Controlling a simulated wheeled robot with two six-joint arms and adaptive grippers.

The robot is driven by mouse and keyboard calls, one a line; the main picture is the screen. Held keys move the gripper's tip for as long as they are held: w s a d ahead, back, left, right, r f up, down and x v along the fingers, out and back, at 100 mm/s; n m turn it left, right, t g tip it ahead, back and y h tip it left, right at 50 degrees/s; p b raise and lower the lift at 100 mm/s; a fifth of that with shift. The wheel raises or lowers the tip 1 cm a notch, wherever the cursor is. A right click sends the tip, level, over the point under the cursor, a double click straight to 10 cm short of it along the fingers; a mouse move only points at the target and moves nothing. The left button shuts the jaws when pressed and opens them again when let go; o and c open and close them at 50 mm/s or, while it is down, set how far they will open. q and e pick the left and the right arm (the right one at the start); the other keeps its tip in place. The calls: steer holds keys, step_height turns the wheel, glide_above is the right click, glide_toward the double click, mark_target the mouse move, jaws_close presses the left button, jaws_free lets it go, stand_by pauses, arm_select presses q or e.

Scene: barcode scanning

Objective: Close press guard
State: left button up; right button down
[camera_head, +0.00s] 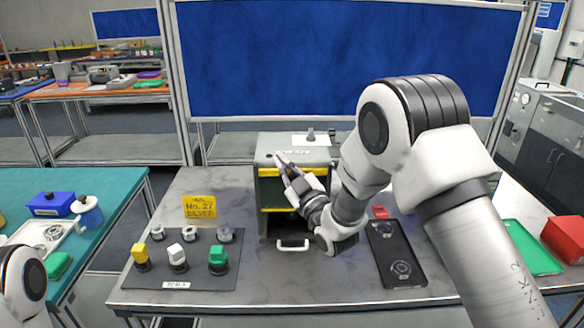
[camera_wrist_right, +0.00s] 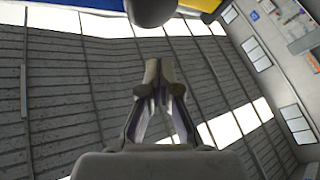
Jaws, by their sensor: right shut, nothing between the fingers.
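The press (camera_head: 272,150) is a grey box with an open front and yellow bars, at the back middle of the grey table. A white handle (camera_head: 293,246) on a dark piece sits low at its front, which looks like the guard in its lowered position. My right gripper (camera_head: 279,158) is shut and empty, its fingertips in front of the upper part of the press. Its wrist hides the right side of the press. In the right wrist view the closed fingers (camera_wrist_right: 157,75) point up against the ceiling. My left gripper is out of view.
A dark mat (camera_head: 205,269) with colour-capped pegs and metal nuts lies left of the press, by a yellow sign (camera_head: 200,206). A blue board (camera_head: 290,60) stands behind. The front table strip is clear.

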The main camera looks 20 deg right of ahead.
steer(key=d+f, duration=0.1)
steer(key=d+f+p, duration=0.1)
steer(key=f, duration=0.1)
steer(key=shift+s+f, duration=0.15)
steer(key=shift+f, duration=0.15)
step_height(320, 180, down, 10)
steer(key=b, duration=1)
steer(key=shift+s+f+b, duration=0.2)
steer(key=shift+b, duration=0.1)
steer(key=shift+r, duration=0.1)
